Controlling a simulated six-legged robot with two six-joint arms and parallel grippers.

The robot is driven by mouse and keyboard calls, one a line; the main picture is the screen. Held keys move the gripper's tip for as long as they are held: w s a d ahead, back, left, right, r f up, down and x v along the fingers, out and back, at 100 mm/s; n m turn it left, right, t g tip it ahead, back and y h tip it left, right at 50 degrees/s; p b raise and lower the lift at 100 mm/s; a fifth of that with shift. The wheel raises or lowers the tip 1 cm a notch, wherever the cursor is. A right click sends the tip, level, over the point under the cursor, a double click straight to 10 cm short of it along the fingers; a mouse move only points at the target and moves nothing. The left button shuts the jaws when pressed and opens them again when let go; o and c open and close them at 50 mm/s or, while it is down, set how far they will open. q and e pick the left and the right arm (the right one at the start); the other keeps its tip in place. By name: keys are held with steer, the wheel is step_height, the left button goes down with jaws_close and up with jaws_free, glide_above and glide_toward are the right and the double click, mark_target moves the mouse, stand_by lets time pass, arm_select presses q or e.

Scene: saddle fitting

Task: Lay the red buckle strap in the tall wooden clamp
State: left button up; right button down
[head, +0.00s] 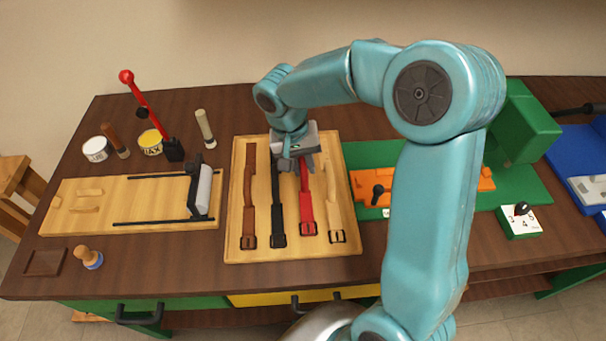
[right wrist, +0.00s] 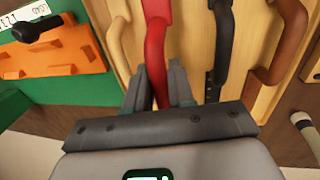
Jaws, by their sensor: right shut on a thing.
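The red buckle strap (head: 306,211) lies lengthwise on the wooden tray (head: 350,246), its buckle toward the tray's front edge. My right gripper (head: 303,166) is at the strap's far end, shut on it. In the right wrist view, the red strap (right wrist: 155,45) passes between the two dark fingers (right wrist: 157,85). The gripper hides part of the strap's far end in the head view. I cannot pick out the tall wooden clamp for certain; a wooden frame (head: 14,182) is cut off at the left edge. My left gripper is not in view.
Black (head: 278,220), brown (head: 248,220) and tan straps (head: 334,210) lie in the same tray. A board with a red lever (head: 140,100) behind it stands left. An orange fixture (head: 372,190) on green lies right. Jars and small tools stand at the back left.

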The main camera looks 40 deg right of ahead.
steer(key=shift+f, duration=2.05)
steer(key=shift+f, duration=0.15)
steer(key=c, duration=1)
jaws_free()
steer(key=shift+w, duration=0.1)
steer(key=r, duration=0.5)
steer(key=w+a+r, duration=0.1)
steer(key=r, duration=0.4)
steer(key=w+a+r, duration=0.1)
steer(key=r, duration=0.5)
steer(key=shift+w+a, duration=0.2)
